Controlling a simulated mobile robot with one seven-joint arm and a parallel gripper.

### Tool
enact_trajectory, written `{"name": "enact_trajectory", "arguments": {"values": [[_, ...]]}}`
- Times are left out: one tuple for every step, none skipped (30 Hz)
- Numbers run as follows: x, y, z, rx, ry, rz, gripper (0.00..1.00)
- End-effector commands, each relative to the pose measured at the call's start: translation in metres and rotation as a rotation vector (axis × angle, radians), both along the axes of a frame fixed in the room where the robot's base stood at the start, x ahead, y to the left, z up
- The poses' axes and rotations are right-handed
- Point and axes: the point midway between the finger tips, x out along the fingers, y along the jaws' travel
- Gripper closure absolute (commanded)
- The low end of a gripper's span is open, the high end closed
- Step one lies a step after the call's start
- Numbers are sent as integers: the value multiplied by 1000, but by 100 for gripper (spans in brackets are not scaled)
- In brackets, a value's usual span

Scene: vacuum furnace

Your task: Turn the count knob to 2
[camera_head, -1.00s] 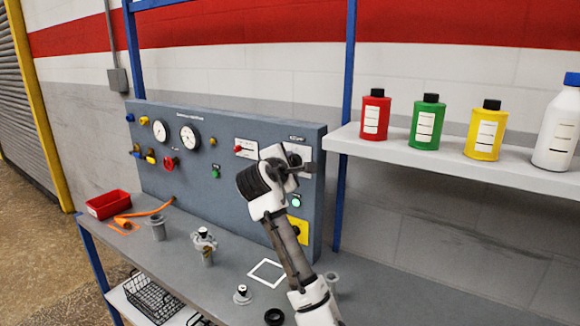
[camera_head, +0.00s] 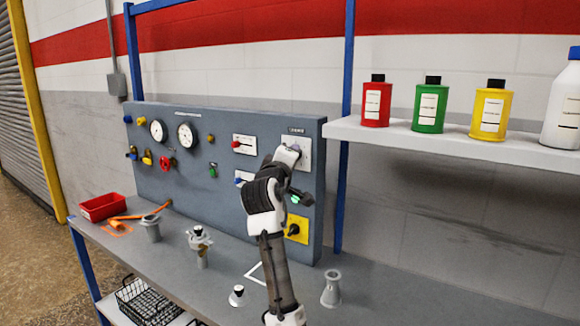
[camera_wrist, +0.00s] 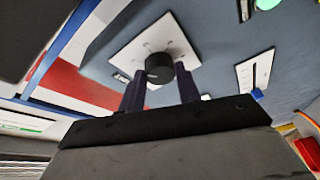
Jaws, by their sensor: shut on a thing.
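The count knob (camera_wrist: 159,68) is a round black knob on a white square plate (camera_wrist: 137,45) with small marks around it. The plate also shows at the upper right of the panel in the head view (camera_head: 304,152). My gripper (camera_wrist: 160,88) has one dark finger on each side of the knob and is shut on it. The knob's pointer direction and the numbers on the plate cannot be read. In the head view my wrist covers the knob and the fingertips.
The blue-grey panel (camera_head: 222,222) has gauges, switches and a yellow-plated knob (camera_head: 297,230) below my wrist. A shelf (camera_head: 430,140) with several bottles juts out to the right. Metal fittings and a red bin (camera_head: 103,207) stand on the bench (camera_head: 375,300).

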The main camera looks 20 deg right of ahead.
Motion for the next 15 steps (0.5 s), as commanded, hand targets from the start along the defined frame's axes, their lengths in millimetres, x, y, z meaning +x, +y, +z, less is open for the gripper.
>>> {"name": "enact_trajectory", "arguments": {"values": [[1, 2, -5, 30, -35, 3, 90], [1, 1, -5, 46, -58, 2, 90], [1, 2, -6, 71, -87, 3, 90], [1, 2, -6, 88, -110, 3, 90], [1, 2, -6, 105, -132, 2, 90], [1, 2, -6, 128, -161, 2, 90], [2, 2, -6, 147, -184, 3, 90], [2, 2, -6, 163, -207, 3, 90], [2, 2, -7, 188, -236, 2, 90], [2, 2, -7, 203, -258, 3, 90], [2, 2, -7, 219, -279, 3, 90], [2, 2, -7, 242, -308, 3, 90], [2, 2, -7, 258, -327, 3, 90], [2, 3, -7, 274, -348, 3, 90], [2, 2, -7, 293, -374, 2, 90]]}}
